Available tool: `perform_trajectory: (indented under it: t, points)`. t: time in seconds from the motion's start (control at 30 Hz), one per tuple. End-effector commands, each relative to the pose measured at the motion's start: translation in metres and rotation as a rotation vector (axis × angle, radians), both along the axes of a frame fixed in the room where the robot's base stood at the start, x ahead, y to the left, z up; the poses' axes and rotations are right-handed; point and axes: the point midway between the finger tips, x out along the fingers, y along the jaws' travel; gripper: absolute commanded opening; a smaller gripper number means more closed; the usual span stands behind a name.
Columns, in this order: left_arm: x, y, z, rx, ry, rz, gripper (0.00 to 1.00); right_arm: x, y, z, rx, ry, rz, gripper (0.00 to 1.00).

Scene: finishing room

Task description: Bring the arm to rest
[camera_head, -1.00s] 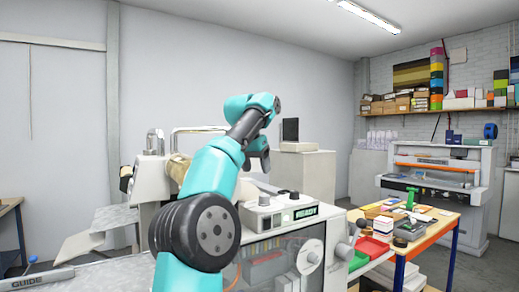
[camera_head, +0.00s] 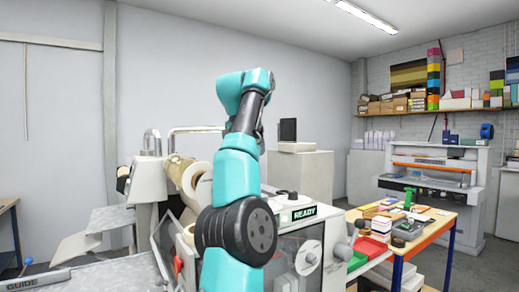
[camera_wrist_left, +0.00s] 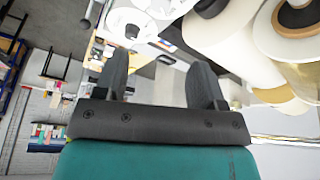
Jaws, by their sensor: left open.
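My left arm (camera_head: 236,178), teal with black joints, rises from the bottom centre in the head view, in front of a machine (camera_head: 311,235) with a green READY display (camera_head: 304,213). Its upper link stands nearly upright. The gripper itself is hidden behind the arm in that view. In the left wrist view my left gripper (camera_wrist_left: 160,80) has its two dark fingers wide apart, with nothing between them. Pale rolls (camera_wrist_left: 290,35) show beyond the fingers at upper right. My right gripper is in neither view.
Film rolls (camera_head: 196,180) sit on the machine just left of my arm. A wooden table (camera_head: 437,226) with coloured trays and small items stands at right. Another machine (camera_head: 437,175) is behind it. Open air surrounds the arm's top.

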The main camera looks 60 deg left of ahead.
Motion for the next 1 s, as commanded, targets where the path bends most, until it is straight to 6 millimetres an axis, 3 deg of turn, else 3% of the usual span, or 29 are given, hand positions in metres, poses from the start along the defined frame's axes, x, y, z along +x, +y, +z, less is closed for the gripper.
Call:
perform_trajectory:
  t: [0.43, 0.57, 0.77, 1.0]
  points:
    - [0.001, 0.000, 0.000, 0.000, 0.000, -0.001, 0.64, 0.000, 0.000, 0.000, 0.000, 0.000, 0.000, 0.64]
    - [0.012, 0.001, -0.005, 0.003, -0.007, -0.014, 0.64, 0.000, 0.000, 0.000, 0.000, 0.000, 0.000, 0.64]
    - [0.069, 0.002, -0.030, 0.015, -0.051, -0.073, 0.64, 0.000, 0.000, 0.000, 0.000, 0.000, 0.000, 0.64]
    - [0.161, -0.020, -0.085, 0.010, -0.155, -0.161, 0.64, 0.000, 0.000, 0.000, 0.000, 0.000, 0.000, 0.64]
